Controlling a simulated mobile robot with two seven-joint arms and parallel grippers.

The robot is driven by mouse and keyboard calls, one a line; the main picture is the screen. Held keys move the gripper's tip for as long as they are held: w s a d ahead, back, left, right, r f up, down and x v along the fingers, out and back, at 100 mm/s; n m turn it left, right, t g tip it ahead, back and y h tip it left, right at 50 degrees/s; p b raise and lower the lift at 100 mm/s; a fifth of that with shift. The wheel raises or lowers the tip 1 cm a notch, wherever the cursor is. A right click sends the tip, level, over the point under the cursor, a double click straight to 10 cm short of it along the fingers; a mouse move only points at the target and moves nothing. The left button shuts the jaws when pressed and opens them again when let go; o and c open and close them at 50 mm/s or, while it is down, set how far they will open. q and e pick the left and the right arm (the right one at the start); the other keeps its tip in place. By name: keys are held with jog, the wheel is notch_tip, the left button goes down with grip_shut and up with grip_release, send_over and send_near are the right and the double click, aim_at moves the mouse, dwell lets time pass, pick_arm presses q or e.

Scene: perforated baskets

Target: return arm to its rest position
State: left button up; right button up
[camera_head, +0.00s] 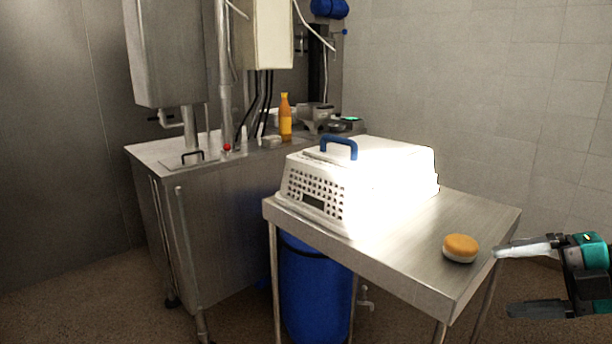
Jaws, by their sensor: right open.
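My right gripper (532,279) comes in from the right edge, beside the right end of the steel table (478,212). Its two fingers are spread apart with nothing between them. The upper fingertip lies in the picture close to a round orange and white sponge-like item (460,247) on the table; I cannot tell whether they touch. My left gripper is not in view.
A white perforated basket (330,190) with a blue handle (338,146) stands on the table, its right side overexposed. A blue bin (315,295) is below. A steel counter (220,195) with an orange bottle (285,118) stands behind left. The tabletop's front right is mostly clear.

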jog(key=s+f+m+t+h+p, duration=0.25)
jog(key=f+m+t+h, duration=0.45)
jog(key=f+m, duration=0.95)
jog(key=s+a+f+m+g+h, duration=0.1)
jog(key=s+a+f+m, duration=0.3)
jog(key=s+a+f, duration=0.1)
jog(key=s+a+f+m+g+h, duration=0.1)
jog(key=s+a+f+m, duration=0.4)
jog(key=a+f, duration=0.3)
jog(key=shift+a+g, duration=0.4)
jog(key=shift+a, duration=0.65)
jog(key=shift+p, duration=0.3)
jog(key=shift+o, duration=0.4)
jog(key=shift+d, duration=0.1)
